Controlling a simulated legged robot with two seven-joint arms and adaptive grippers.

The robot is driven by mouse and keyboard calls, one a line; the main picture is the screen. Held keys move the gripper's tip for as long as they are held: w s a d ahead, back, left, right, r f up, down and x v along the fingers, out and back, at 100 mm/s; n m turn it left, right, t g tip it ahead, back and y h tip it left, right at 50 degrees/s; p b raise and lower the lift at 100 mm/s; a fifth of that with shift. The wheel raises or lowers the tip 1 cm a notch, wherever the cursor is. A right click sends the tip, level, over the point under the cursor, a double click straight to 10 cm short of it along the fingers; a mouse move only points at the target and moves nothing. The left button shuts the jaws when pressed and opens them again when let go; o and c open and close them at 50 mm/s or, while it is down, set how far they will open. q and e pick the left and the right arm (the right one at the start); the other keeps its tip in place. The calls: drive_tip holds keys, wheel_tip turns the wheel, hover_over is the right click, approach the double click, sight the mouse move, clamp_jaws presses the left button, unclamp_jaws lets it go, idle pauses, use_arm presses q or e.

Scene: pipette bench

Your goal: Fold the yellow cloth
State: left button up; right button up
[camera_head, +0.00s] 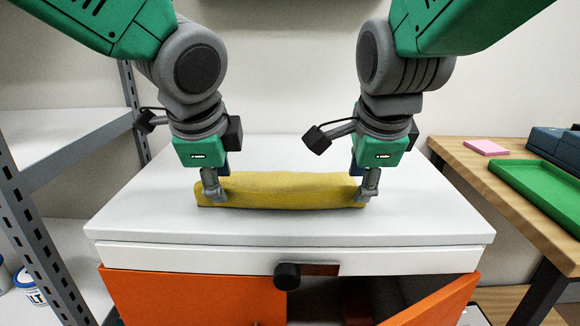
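The yellow cloth (285,191) lies as a long, narrow, thick strip across the white cabinet top (290,226). It looks folded or rolled, with its long side running left to right. My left gripper (216,190) points down at the cloth's left end, with a finger in front of the cloth. My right gripper (367,190) points down at its right end in the same way. Both touch or nearly touch the cloth. The far fingers are mostly hidden, so I cannot tell whether either gripper is closed on it.
The cabinet has orange doors (190,296); the right one stands open. A wooden table (465,168) at the right holds a green tray (535,186) and a pink pad (486,147). A metal shelf (65,140) stands at the left. The cabinet top is otherwise clear.

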idle(0.4)
